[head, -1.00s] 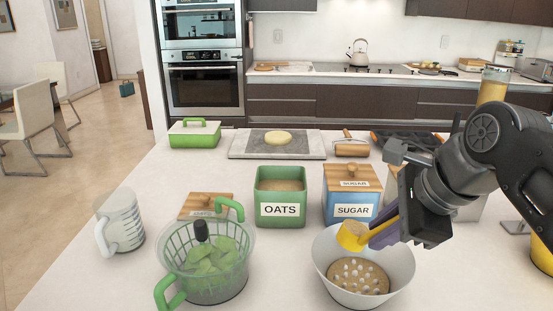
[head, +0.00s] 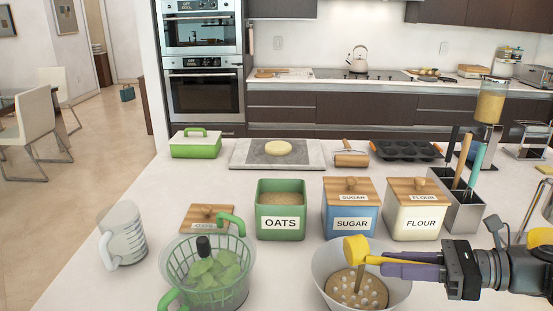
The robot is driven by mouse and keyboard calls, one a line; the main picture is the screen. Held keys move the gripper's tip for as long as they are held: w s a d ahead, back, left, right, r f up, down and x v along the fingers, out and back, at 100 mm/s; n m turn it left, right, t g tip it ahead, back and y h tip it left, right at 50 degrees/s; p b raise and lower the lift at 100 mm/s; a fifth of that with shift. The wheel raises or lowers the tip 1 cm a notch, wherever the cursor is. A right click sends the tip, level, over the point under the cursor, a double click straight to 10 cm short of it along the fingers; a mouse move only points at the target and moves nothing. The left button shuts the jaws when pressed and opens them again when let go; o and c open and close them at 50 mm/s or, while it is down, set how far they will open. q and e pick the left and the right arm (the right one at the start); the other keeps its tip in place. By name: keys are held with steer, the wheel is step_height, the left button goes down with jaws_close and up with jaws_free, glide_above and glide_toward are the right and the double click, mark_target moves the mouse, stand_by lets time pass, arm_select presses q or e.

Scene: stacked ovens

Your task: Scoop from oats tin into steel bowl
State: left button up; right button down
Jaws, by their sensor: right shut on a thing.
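The open green oats tin (head: 281,222) stands mid-counter, filled with tan oats (head: 281,199). The pale steel bowl (head: 392,292) stands nearer me to the right, with a tan mass and white bits inside. My right gripper (head: 405,269) comes in from the right and is shut on the handle of a yellow scoop (head: 356,250). The scoop's cup is over the bowl, apparently tipped on its side. A thin brown streak (head: 359,281) shows below it; I cannot tell whether it is falling oats. My left gripper is not in view.
The oats lid (head: 207,214) lies left of the tin. Sugar (head: 350,217) and flour (head: 415,218) tins stand right of it. A green colander (head: 208,275) and measuring jug (head: 122,235) are at left. A utensil holder (head: 455,211) stands behind my right gripper.

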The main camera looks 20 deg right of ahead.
steer(key=f+m+t+y+b, duration=0.1)
steer(key=b, duration=0.1)
steer(key=f+t+y+b, duration=0.1)
steer(key=b, duration=0.1)
steer(key=shift+d+f+m+y, duration=0.1)
steer(key=shift+d+m+y, duration=0.2)
steer(key=shift+m, duration=0.1)
steer(key=shift+d+m+t+y+b, duration=0.1)
steer(key=shift+m+t+y+b, duration=0.3)
steer(key=shift+m+t+b, duration=0.15)
stand_by(0.7)
